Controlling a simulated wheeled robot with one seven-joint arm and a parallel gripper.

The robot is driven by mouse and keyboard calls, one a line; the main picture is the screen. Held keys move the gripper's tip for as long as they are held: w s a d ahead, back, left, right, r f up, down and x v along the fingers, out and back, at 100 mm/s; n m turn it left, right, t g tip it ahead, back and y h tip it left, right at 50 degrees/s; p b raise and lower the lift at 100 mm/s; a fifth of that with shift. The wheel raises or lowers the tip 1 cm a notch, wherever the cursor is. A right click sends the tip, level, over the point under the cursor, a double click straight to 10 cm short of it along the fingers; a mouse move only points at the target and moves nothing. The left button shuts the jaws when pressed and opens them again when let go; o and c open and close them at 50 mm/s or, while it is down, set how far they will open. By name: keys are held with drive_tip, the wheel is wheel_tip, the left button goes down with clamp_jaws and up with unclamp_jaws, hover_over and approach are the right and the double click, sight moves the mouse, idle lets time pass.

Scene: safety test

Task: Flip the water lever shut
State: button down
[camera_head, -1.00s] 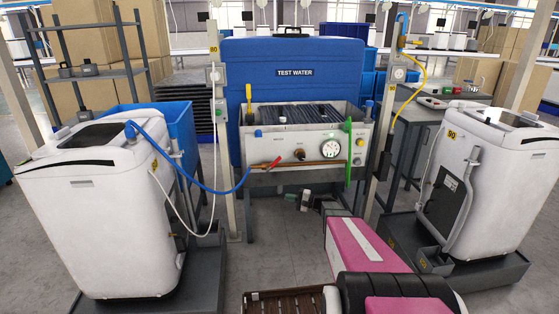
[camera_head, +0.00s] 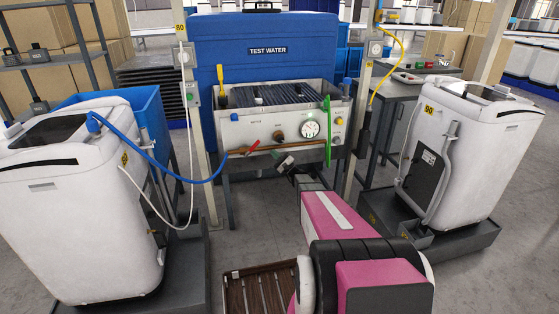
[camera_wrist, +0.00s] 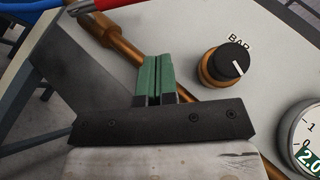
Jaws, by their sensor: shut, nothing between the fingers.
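The red water lever (camera_head: 252,147) is at the left end of the copper pipe (camera_head: 290,147) on the front of the test-water panel. The lever points up and to the right of its joint, at a slant. In the wrist view, part of the red lever (camera_wrist: 95,5) shows at the top left edge, beyond my fingers. My gripper (camera_head: 284,162) has green fingertips, seen shut with nothing between them in the wrist view (camera_wrist: 155,65). It is just below the pipe, to the right of the lever and apart from it.
A black-capped knob (camera_wrist: 225,65) sits above the pipe, close to my fingers, with a pressure gauge (camera_head: 310,128) to its right. A green strip (camera_head: 327,130) stands beside the gauge. A blue hose (camera_head: 190,178) reaches the panel's left. White washers (camera_head: 80,205) stand on both sides.

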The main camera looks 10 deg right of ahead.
sight(252, 148)
drive_tip(key=w+a+r, duration=0.1)
drive_tip(key=a+r, duration=0.3)
drive_tip(key=a, duration=0.1)
drive_tip(key=shift+r, duration=0.35)
drive_tip(key=shift+r, duration=0.1)
